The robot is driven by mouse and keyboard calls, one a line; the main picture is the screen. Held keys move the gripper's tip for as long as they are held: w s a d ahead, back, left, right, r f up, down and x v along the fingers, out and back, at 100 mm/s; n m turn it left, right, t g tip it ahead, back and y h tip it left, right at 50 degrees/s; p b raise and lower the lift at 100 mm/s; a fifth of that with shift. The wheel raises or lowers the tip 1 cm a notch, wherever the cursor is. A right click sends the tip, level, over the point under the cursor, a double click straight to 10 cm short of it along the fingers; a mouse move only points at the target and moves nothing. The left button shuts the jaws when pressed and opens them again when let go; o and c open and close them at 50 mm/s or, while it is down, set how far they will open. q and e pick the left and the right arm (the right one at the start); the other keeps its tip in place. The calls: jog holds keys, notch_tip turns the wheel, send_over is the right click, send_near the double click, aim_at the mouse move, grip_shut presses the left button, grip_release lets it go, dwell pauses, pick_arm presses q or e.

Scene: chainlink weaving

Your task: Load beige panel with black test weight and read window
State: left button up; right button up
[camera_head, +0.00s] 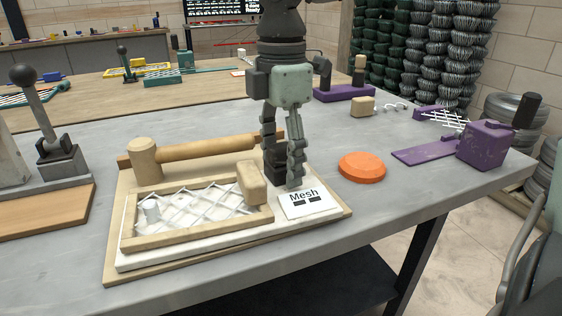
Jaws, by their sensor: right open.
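The beige panel (130,241) is a shallow frame around a white wire mesh (190,212), lying on a pale board on the grey table. A beige block (252,183) stands at the frame's right end. A white card marked "Mesh" with two small dark windows (305,203) lies right of the frame. My right gripper (283,172) reaches down from the top, its fingers apart, just behind the card. A black block (274,168), seemingly the test weight, shows between and behind the fingers; contact cannot be told. My left gripper is not in view.
A wooden mallet (205,148) lies behind the panel. An orange disc (362,167) sits to the right, with a purple box (487,146) beyond. A lever press (52,135) stands at left. Bare table lies between the disc and the front edge.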

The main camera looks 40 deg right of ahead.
grip_shut()
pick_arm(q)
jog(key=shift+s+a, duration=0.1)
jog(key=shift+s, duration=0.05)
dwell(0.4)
